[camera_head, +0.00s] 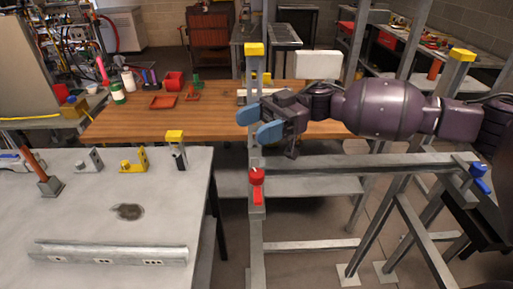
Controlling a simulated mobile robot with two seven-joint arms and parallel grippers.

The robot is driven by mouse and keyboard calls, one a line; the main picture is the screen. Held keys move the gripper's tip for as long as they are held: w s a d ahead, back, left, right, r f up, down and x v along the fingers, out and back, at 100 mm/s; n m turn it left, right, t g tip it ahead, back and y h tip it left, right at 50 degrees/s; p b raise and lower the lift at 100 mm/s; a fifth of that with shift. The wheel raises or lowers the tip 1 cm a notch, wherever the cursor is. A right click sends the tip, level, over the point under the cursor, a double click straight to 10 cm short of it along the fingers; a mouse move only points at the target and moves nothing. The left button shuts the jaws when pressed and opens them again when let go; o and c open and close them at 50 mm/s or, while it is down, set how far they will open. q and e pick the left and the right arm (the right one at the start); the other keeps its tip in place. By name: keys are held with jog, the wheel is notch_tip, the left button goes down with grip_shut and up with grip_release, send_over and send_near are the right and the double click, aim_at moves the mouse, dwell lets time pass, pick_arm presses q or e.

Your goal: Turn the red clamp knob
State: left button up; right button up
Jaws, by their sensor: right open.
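The red clamp knob (257,176) sits on the front of a grey metal upright post, with a red piece just below it. My right gripper (258,124) comes in from the right with blue fingertips. It is open and empty, above the knob and apart from it, in front of the upper part of the post. My left gripper is not in view.
The post has a yellow cap (254,49) and belongs to a grey metal frame with a horizontal rail (365,164). A blue clamp (479,178) is at the rail's right end. A grey table (100,220) stands at left. A wooden table (150,125) is behind.

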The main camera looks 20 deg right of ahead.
notch_tip(320, 180, up, 7)
dwell(0.3)
jog(key=shift+r, duration=0.1)
